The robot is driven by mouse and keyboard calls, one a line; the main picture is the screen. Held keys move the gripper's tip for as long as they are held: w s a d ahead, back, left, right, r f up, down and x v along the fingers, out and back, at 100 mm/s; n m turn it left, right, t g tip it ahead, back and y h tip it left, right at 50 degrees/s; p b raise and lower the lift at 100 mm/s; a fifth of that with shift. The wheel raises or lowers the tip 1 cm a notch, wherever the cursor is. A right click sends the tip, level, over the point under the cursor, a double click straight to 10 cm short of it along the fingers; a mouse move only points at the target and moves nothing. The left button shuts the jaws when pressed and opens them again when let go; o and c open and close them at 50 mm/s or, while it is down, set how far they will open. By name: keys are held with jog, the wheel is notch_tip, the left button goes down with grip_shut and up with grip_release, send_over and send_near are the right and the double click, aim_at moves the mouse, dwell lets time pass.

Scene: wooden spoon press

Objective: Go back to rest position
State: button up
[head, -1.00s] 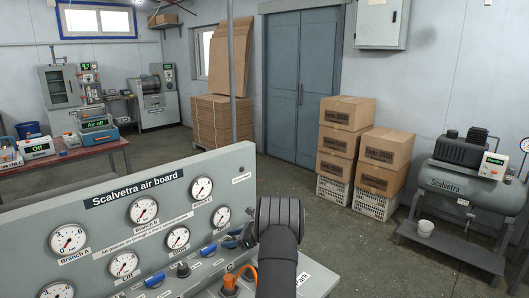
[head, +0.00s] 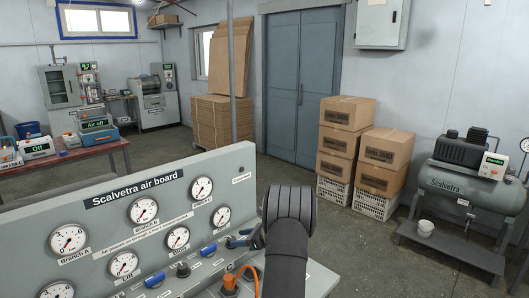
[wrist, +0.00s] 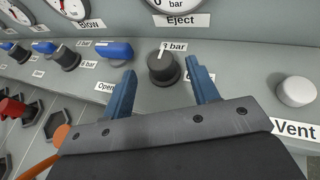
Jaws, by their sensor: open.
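My gripper (wrist: 160,66) is open in the wrist view, its two blue fingers apart with nothing between them. Beyond the fingertips, a black knob (wrist: 163,68) with a white pointer shows in the gap, under a "bar" label. How far the fingers are from the knob is hard to tell. In the head view my own arm stands at the right end of the grey air board (head: 215,165) and hides most of the gripper.
A blue handle (wrist: 115,50) lies left of the fingers, and a round white button (wrist: 296,91) marked "Vent" is to the right. An orange hose (wrist: 45,150) runs at lower left beside a red fitting (wrist: 18,107). Open floor (head: 350,235) lies beyond the board.

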aim_at(232, 237)
jog(key=shift+a+f, duration=0.1)
jog(key=x, duration=0.4)
jog(key=shift+w+a+f, duration=0.1)
jog(key=shift+w+a, duration=0.05)
jog(key=shift+a, duration=0.05)
jog(key=shift+w+n+g, duration=0.1)
jog(key=shift+n+g, duration=0.3)
jog(key=shift+a+n+g+y, duration=0.1)
jog(key=shift+n+g+y, duration=0.4)
jog(key=shift+n+g, duration=2.2)
jog(key=shift+g, duration=0.3)
jog(key=shift+m, duration=0.3)
